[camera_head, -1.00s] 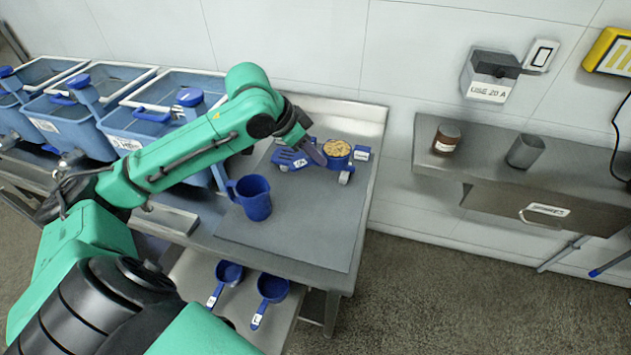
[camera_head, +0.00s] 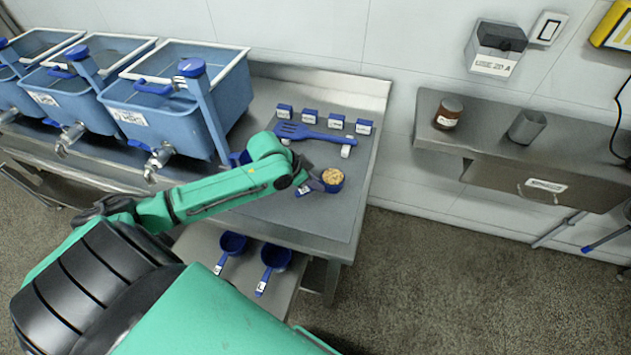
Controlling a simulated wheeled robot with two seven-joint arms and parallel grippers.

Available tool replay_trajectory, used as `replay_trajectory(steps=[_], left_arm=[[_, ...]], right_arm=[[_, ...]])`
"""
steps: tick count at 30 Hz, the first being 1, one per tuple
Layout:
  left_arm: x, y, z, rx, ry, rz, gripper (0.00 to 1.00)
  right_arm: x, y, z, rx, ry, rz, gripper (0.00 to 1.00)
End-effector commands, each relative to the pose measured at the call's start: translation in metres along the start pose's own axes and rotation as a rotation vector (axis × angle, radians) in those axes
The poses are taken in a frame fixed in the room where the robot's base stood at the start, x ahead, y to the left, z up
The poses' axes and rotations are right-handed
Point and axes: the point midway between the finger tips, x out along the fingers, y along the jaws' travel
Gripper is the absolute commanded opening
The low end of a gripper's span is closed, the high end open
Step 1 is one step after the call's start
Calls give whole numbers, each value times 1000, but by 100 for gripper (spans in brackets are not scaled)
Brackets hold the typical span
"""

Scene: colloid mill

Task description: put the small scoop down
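The small scoop (camera_head: 333,178) is a blue cup full of yellowish pieces, with a short white-labelled handle. It is over the right part of the grey mat (camera_head: 325,222) on the steel table; I cannot tell if it touches the mat. My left gripper (camera_head: 313,184) comes in from the left and is at the scoop's handle side, apparently shut on it; the fingers are small and partly hidden. My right gripper is not in view.
A blue slotted spatula (camera_head: 308,133) lies on a rest behind the scoop, near several small labelled blocks (camera_head: 336,121). Two blue scoops (camera_head: 276,257) lie on the lower shelf. Blue tanks (camera_head: 165,120) stand left.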

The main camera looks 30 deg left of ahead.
Motion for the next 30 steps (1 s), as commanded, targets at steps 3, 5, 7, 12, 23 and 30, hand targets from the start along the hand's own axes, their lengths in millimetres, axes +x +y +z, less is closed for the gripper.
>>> replay_trajectory(steps=[3, 5, 7, 12, 23, 30], left_arm=[[0, 0, 0, 0, 0, 0, 51], [0, 0, 0, 0, 0, 0, 51], [0, 0, 0, 0, 0, 0, 51], [-2, 0, 0, 0, 0, 0, 51], [-62, 0, 0, 5, -7, 0, 51], [-104, 2, -3, -5, 0, 5, 51]], right_arm=[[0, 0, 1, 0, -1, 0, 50], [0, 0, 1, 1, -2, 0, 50], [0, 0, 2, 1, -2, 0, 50], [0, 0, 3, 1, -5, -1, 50], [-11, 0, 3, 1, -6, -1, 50], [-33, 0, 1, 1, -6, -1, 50]])
